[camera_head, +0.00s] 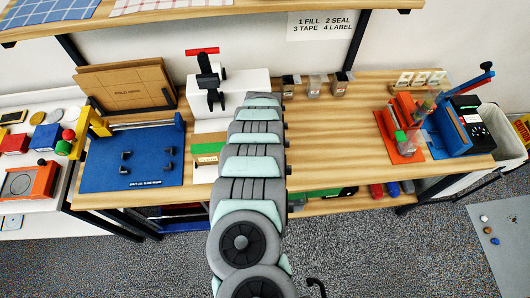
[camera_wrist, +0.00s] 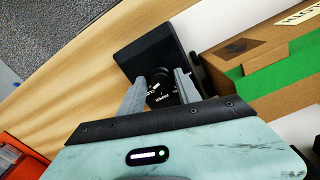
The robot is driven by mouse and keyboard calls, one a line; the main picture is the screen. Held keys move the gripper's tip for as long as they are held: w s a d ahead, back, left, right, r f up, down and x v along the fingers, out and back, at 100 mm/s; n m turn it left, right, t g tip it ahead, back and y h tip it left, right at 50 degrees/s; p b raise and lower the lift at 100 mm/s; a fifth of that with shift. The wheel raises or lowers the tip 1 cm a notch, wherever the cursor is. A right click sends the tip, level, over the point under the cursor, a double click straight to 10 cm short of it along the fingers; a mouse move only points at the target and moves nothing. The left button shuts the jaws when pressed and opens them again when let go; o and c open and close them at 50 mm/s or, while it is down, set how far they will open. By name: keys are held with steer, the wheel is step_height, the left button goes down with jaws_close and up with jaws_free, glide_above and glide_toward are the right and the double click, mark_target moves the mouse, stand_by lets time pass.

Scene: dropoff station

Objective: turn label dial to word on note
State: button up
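In the wrist view, a black unit (camera_wrist: 133,56) carries a dark dial (camera_wrist: 158,73) with small white words around it. A gap seems to show between the fingers and the knob; contact cannot be made out. In the head view my arm hides the dial and my gripper. A white wall sign (camera_head: 322,25) lists "1 FILL 2 SEAL 3 TAPE 4 LABEL". I cannot identify the note with the dial word.
A cardboard box with green tape (camera_wrist: 236,65) stands close right of the fingers in the wrist view. In the head view, a blue mat fixture (camera_head: 115,175) lies left, an orange stand (camera_head: 402,150) and a blue press (camera_head: 450,130) right. Bare wood (camera_head: 335,145) is clear right of my arm.

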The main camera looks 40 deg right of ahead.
steer(key=shift+o, duration=1.1)
steer(key=shift+r, duration=0.15)
step_height(320, 180, up, 11)
steer(key=shift+f, duration=0.2)
